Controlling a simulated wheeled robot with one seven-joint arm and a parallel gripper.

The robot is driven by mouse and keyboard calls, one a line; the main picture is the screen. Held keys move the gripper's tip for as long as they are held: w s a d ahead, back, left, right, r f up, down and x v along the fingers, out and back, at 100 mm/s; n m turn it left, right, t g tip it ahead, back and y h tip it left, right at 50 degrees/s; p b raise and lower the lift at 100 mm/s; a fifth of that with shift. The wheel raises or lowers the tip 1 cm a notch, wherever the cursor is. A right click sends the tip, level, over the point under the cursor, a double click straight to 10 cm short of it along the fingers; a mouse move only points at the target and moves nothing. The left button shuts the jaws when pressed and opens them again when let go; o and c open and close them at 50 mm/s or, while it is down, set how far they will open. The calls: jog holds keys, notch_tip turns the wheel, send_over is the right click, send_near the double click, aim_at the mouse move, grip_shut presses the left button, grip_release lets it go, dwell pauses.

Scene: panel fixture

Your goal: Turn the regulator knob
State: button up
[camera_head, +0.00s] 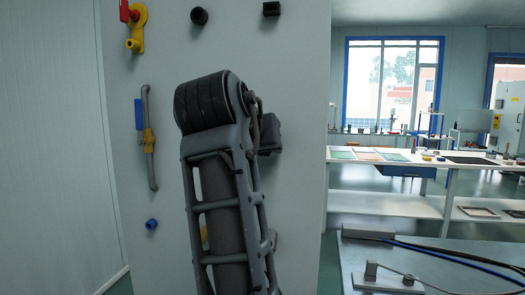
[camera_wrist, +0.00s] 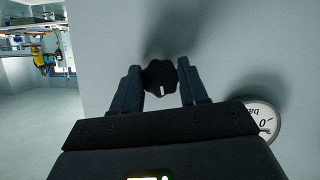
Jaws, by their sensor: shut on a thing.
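The regulator knob (camera_wrist: 159,81) is black with a white mark, and stands out from the pale grey panel in the wrist view. My gripper (camera_wrist: 160,72) has one finger on each side of it and is shut on it. In the head view my arm stands in front of the panel (camera_head: 294,60). It hides the knob and the gripper's fingers there.
A round white gauge (camera_wrist: 264,117) sits on the panel close to the right of my gripper. The panel also carries a red and yellow valve (camera_head: 136,35), a grey handle with blue and yellow parts (camera_head: 148,138), and black fittings (camera_head: 199,16). A white workbench (camera_head: 450,160) stands right.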

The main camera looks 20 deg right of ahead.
jog(key=m+t+y+b, duration=0.1)
jog(key=m, duration=0.1)
jog(key=m+y+b, duration=0.1)
jog(key=shift+f+m+t, duration=0.2)
jog(key=shift+m+t, duration=0.2)
jog(key=shift+y, duration=0.3)
dwell(0.3)
jog(key=o, duration=1.1)
jog(key=shift+r, duration=0.1)
jog(key=shift+c, duration=0.2)
jog(key=v, duration=0.8)
jog(key=shift+b, duration=0.4)
